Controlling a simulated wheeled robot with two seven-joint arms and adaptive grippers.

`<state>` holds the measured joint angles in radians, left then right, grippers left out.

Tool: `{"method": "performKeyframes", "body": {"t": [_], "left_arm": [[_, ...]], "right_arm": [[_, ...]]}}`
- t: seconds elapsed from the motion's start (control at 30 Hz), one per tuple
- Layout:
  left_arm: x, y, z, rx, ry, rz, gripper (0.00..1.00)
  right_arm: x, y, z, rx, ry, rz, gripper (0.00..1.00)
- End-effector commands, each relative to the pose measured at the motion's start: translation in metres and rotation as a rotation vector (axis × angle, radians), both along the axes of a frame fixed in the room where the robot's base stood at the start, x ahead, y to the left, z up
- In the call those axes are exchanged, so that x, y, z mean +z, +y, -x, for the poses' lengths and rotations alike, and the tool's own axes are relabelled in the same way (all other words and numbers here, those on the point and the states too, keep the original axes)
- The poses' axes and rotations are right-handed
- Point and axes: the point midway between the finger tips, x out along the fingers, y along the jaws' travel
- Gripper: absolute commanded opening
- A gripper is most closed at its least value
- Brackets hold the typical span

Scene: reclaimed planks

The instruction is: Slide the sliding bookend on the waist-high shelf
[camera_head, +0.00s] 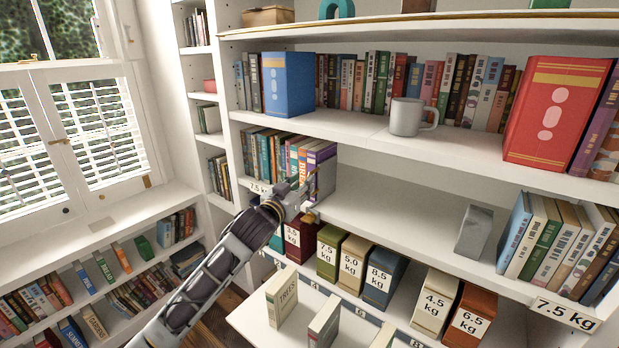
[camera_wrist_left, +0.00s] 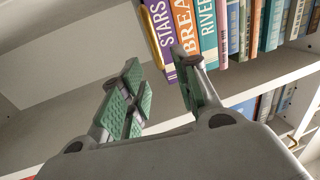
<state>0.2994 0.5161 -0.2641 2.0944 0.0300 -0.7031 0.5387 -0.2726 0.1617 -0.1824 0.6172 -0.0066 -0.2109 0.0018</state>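My left gripper (camera_head: 291,201) is at the left part of the waist-high shelf (camera_head: 400,215), in front of the right end of a row of books. In the left wrist view its two green-padded fingers (camera_wrist_left: 160,92) stand apart, with nothing visibly clamped between them. One finger overlaps the lower end of the purple STARS book (camera_wrist_left: 160,35). A grey block-like bookend (camera_head: 474,231) stands further right, left of the other book row. My right gripper is out of view.
A grey mug (camera_head: 407,116) and books stand on the shelf above. Labelled weight books (camera_head: 383,274) stand on the shelf below. A white surface with several upright books (camera_head: 283,296) is at the front.

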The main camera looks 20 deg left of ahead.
Motion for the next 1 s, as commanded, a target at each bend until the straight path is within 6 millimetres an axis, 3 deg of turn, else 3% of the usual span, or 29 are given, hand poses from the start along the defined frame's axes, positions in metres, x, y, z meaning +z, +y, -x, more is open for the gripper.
{"method": "performKeyframes", "body": {"t": [0.47,1.0], "left_arm": [[0.0,-0.006,-0.042,0.001,0.001,0.001,0.31],[0.0,-0.009,-0.056,0.0,0.0,0.0,0.31]], "right_arm": [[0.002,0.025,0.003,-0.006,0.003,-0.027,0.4],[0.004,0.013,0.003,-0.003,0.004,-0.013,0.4]]}}
